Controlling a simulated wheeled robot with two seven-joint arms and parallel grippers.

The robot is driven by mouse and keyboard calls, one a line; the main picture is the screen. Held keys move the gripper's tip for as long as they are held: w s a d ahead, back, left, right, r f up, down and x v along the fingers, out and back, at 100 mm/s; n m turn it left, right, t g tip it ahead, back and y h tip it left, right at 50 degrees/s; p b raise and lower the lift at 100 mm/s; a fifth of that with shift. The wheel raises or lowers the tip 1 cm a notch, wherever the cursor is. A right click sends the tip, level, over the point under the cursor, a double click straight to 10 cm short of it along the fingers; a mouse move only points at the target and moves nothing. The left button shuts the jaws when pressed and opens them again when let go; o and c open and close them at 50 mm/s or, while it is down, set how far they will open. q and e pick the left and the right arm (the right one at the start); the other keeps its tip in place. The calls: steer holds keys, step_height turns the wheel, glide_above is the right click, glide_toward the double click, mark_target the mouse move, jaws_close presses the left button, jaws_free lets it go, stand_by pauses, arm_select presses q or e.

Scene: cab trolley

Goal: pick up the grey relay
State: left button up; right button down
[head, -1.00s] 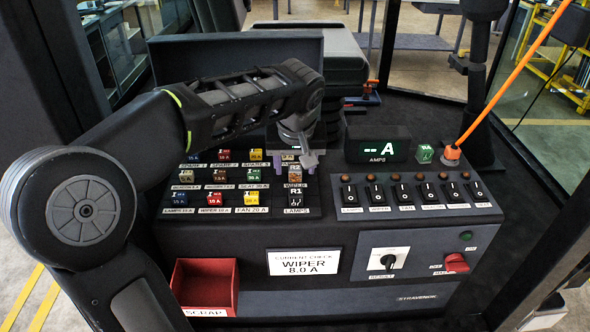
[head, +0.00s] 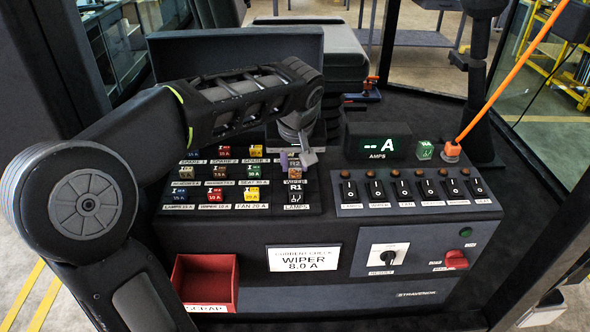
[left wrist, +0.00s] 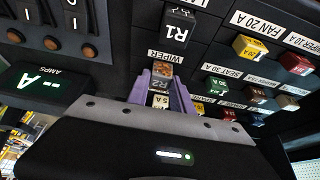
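My left gripper (left wrist: 160,92) has purple fingers pointing down, one on each side of the relay. My right gripper is in neither view.
A dark relay R1 (head: 295,190) stands just in front. Several coloured fuses (head: 252,195) fill rows to the left. A row of switches (head: 402,190) and an amps display (head: 377,143) are to the right. A red scrap bin (head: 222,288) sits at front left.

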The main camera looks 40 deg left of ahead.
mark_target(295, 165)
arm_select(q)
jaws_close()
step_height(295, 165, up, 10)
steer(key=b, duration=0.1)
stand_by(0.6)
stand_by(0.5)
